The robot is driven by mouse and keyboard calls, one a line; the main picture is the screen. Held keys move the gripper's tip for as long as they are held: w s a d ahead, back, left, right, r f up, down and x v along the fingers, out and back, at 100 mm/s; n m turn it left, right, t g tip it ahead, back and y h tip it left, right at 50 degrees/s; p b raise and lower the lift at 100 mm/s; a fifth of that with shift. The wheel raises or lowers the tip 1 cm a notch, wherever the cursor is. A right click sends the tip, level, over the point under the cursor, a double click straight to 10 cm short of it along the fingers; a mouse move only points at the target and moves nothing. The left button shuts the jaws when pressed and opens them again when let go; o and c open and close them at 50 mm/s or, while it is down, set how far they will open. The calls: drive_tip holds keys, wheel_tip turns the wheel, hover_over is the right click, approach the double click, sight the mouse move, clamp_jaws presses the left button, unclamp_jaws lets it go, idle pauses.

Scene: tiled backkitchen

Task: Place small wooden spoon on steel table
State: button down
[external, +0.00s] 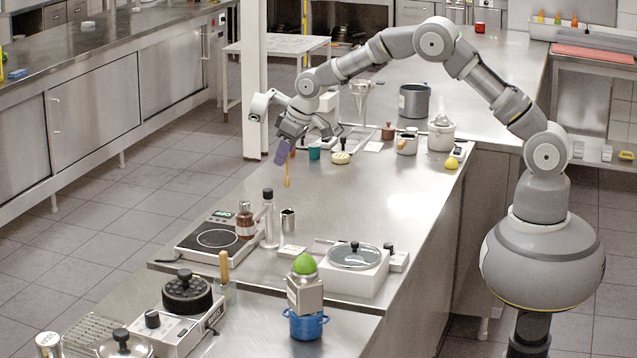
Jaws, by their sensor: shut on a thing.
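A small wooden spoon (287,178) hangs roughly upright below my gripper (283,153). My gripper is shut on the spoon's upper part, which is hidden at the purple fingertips. The lower end of the spoon appears to be above the steel table (390,210); the exact gap cannot be told from this one view. The spoon is near the table's left edge, behind the bottles.
A brown bottle (245,221), a clear bottle (269,222) and a steel cup (288,220) stand in front of the spoon. A teal cup (314,151) and a round pale item (341,157) are behind. The table's middle right is clear.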

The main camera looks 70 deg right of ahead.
drive_tip(key=s+a+r+n+y, duration=0.1)
drive_tip(key=s+a+n, duration=0.1)
drive_tip(key=s+a, duration=0.6)
drive_tip(key=s+a+r+n+b, duration=0.1)
drive_tip(key=s+a+r, duration=0.15)
drive_tip(key=a, duration=0.95)
drive_tip(key=s+a+r+n+y, duration=0.1)
drive_tip(key=s+a+n, duration=0.1)
drive_tip(key=s+a, duration=0.65)
drive_tip(key=s+a+n+g+y, duration=0.1)
drive_tip(key=s+a+n, duration=0.1)
drive_tip(key=s+a, duration=0.55)
drive_tip(key=s+a+n, duration=0.2)
drive_tip(key=s+a, duration=0.3)
drive_tip(key=s, duration=0.6)
wheel_tip(320, 180, down, 11)
drive_tip(key=w+a+f+b, duration=0.1)
drive_tip(key=w+a, duration=0.2)
drive_tip(key=a, duration=0.1)
drive_tip(key=w+a+f+b, duration=0.1)
drive_tip(key=w+a+f, duration=0.1)
drive_tip(key=w+a, duration=0.2)
drive_tip(key=w+a+f+b, duration=0.1)
drive_tip(key=w+a+f, duration=0.1)
drive_tip(key=w+a, duration=0.1)
drive_tip(key=shift+w+a+b, duration=0.15)
drive_tip(key=shift+a+b, duration=0.15)
drive_tip(key=shift+a, duration=0.5)
